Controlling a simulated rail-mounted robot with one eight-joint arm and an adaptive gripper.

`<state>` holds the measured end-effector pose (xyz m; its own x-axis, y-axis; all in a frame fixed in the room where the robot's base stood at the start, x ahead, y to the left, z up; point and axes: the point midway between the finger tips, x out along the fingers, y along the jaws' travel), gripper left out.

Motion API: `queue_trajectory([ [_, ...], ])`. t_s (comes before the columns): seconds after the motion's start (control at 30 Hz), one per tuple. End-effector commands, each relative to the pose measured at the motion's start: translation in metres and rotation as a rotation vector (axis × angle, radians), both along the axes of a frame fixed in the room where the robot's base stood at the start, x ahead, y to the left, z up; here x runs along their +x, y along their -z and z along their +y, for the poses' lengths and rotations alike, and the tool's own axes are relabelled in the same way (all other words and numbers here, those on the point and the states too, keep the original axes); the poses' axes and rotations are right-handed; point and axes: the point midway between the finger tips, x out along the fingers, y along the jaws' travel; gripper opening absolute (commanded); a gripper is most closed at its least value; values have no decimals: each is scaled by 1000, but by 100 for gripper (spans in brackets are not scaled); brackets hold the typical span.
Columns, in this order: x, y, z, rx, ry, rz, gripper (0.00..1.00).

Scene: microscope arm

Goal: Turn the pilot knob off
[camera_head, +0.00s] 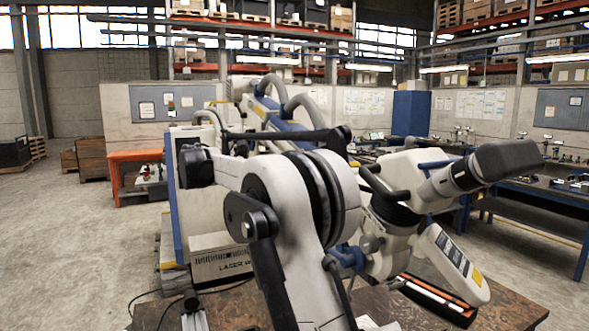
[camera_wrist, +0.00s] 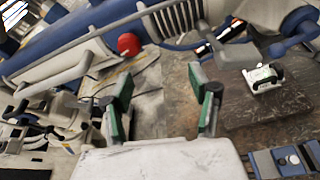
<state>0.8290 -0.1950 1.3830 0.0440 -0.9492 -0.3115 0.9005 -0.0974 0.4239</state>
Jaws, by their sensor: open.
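My gripper (camera_wrist: 164,98) shows in the wrist view as two spread fingers with green pads, open and with nothing between them. A red round knob (camera_wrist: 129,44) sits beyond and to the left of the fingers, by a blue and grey machine arm, apart from the gripper. I cannot tell whether it is the pilot knob, and its setting is not readable. In the head view, the large white and blue laser machine (camera_head: 222,245) stands left of centre, partly behind an arm in the foreground. My fingertips cannot be made out in the head view.
A blue device with a silver button (camera_wrist: 293,159) is at lower right. In the head view, a microscope head (camera_head: 490,165) stands at right. Open floor (camera_head: 70,250) lies at left.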

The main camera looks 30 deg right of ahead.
Motion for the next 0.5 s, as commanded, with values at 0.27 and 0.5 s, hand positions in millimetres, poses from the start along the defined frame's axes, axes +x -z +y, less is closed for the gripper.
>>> queue_trajectory([
  [0.27, 49, 1, -2, -185, 46, 173, 56],
  [0.5, 68, 7, 0, -287, 88, 269, 56],
])
